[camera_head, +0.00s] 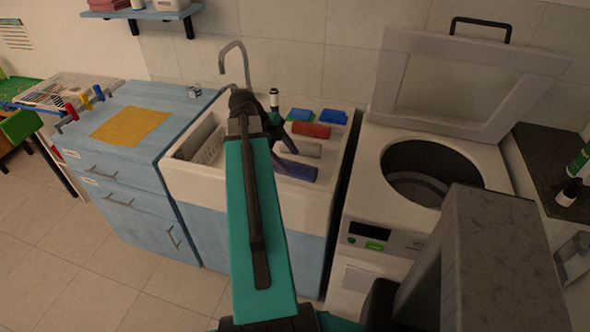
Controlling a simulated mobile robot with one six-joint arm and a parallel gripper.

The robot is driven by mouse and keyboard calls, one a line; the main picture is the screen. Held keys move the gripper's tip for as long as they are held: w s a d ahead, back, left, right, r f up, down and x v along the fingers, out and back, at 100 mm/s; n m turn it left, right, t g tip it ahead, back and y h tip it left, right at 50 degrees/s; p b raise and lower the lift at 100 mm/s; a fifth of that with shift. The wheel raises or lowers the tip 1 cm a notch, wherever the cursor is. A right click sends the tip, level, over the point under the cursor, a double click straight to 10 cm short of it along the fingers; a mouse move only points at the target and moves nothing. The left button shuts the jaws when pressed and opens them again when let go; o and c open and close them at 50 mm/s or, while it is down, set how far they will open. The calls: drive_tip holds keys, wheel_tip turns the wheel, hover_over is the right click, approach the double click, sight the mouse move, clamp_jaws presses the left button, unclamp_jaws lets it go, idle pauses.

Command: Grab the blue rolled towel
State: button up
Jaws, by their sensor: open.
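The blue rolled towel (296,170) is dark blue and lies on the right part of the white sink unit, nearest the front of a row of rolls. My gripper (287,144) is at the end of my teal arm, above the sink just behind and left of the blue roll's left end. It is open, and its dark fingers seem apart from the towel. The exact height gap is hard to tell. A grey roll (300,149) and a red roll (312,130) lie behind the blue one. My arm hides part of the basin.
A faucet (234,62) rises at the back. A top-loading washer (390,235) with its lid (440,85) raised stands right. A blue cabinet (110,165) with a yellow cloth (131,126) is left.

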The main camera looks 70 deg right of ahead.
sight(295, 165)
drive_tip(key=shift+f, duration=0.1)
drive_tip(key=shift+s+p+x, duration=0.2)
drive_tip(key=shift+p+x, duration=0.75)
drive_tip(key=shift+x, duration=1.45)
drive_tip(key=shift+c, duration=0.2)
drive_tip(key=c, duration=0.9)
drive_tip(key=shift+o, duration=0.2)
